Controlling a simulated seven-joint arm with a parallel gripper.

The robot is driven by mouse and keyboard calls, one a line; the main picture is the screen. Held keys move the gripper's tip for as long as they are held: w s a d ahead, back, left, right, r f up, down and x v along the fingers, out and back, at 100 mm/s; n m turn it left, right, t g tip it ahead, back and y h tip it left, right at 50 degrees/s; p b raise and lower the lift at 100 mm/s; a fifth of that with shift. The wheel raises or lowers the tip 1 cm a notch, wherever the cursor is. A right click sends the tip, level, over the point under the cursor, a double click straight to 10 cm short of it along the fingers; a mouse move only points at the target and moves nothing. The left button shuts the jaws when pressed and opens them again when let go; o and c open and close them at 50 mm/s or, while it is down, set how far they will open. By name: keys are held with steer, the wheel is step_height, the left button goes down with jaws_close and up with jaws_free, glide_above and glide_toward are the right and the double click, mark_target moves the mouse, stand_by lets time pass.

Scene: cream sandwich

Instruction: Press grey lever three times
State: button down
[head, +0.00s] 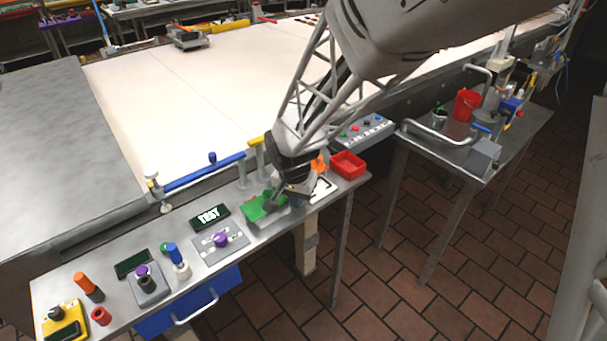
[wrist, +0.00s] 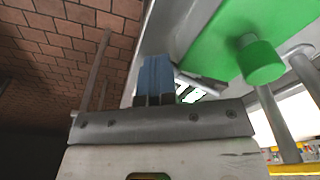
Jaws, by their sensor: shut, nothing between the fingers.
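My gripper (head: 272,206) is low over the front edge of the bench, at a green-topped device (head: 252,210). In the wrist view its blue fingers (wrist: 155,75) are together with nothing between them. The green device also shows in the wrist view, with a round green knob (wrist: 262,60) to the right of the fingers. A grey bar-like part (wrist: 205,82) lies just right of the fingertips; I cannot tell whether it is the grey lever or whether the fingers touch it. In the head view my gripper and wrist hide part of the device, and no grey lever is clearly visible there.
A red bin (head: 348,164) stands right of my gripper. To the left are a TEST display (head: 210,216), a panel with a purple knob (head: 221,240) and a purple-topped joystick (head: 147,281). A blue rail (head: 203,173) runs behind. Open floor lies in front.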

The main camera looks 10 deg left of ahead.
steer(key=shift+s+a+r, duration=0.1)
steer(key=shift+s+r, duration=0.05)
steer(key=shift+s, duration=0.3)
steer(key=shift+s+a+r, duration=0.1)
steer(key=shift+s+r, duration=0.05)
steer(key=shift+s, duration=0.3)
steer(key=shift+r, duration=0.15)
step_height(320, 180, up, 8)
steer(key=shift+s+f, duration=0.25)
steer(key=shift+s, duration=0.15)
steer(key=shift+w+a, duration=0.1)
steer(key=w, duration=0.1)
steer(key=w+r, duration=0.1)
steer(key=w, duration=0.1)
steer(key=shift+d+r, duration=0.15)
steer(key=shift+d, duration=0.2)
stand_by(0.4)
steer(key=shift+w+d+f, duration=0.1)
steer(key=shift+w+f, duration=0.05)
steer(key=shift+f, duration=1.6)
steer(key=shift+w+f, duration=0.15)
steer(key=shift+f, duration=1.6)
